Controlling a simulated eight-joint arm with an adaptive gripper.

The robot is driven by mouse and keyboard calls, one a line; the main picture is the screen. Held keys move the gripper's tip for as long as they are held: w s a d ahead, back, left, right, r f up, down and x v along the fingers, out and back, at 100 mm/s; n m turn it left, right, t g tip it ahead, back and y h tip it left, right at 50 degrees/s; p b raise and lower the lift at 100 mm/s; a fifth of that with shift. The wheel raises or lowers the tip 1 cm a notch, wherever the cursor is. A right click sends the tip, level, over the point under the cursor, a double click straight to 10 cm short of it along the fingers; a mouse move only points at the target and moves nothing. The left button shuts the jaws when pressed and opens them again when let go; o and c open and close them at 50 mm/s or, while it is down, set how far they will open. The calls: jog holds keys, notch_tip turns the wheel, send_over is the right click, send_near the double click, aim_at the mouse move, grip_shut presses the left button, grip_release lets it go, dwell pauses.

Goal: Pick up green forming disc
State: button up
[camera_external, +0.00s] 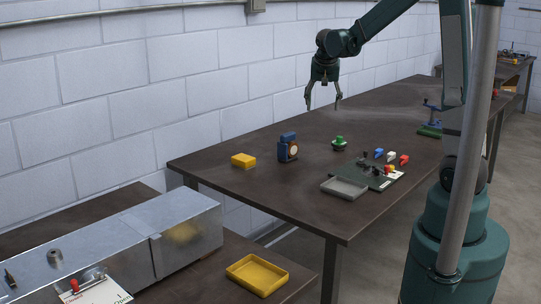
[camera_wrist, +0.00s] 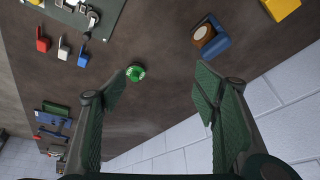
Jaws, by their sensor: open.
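The green forming disc (camera_external: 339,142) lies on the brown table, right of the blue device. It also shows in the wrist view (camera_wrist: 136,73), small and round, just beyond the tip of the left finger. My gripper (camera_external: 323,106) is open and empty, well above the table. In the external view it hangs fingers down, above and slightly left of the disc. In the wrist view the two fingers of my gripper (camera_wrist: 170,84) stand wide apart, with bare table and wall between them. The disc's underside is hidden.
A blue device with a round face (camera_external: 288,148) and a yellow block (camera_external: 243,160) stand left of the disc. A dark board (camera_external: 370,177) with red, white and blue pieces and a grey tray (camera_external: 344,188) lie to the front right. Bare table surrounds the disc.

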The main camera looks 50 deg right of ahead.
jog(key=w+d+f+m+g, duration=0.1)
jog(key=w+d+f+m, duration=0.25)
jog(key=d+f, duration=0.65)
jog(key=m+g, duration=0.1)
jog(key=m, duration=0.1)
send_over(339, 137)
jog(key=a, duration=0.2)
jog(key=shift+h, duration=0.4)
notch_tip(339, 137, down, 5)
jog(key=shift+s+a+f+p, duration=0.1)
jog(key=shift+p, duration=0.35)
jog(key=shift+x, duration=1.3)
jog(key=shift+x, duration=2.6)
jog(key=shift+c, duration=0.5)
jog(key=c, duration=1.1)
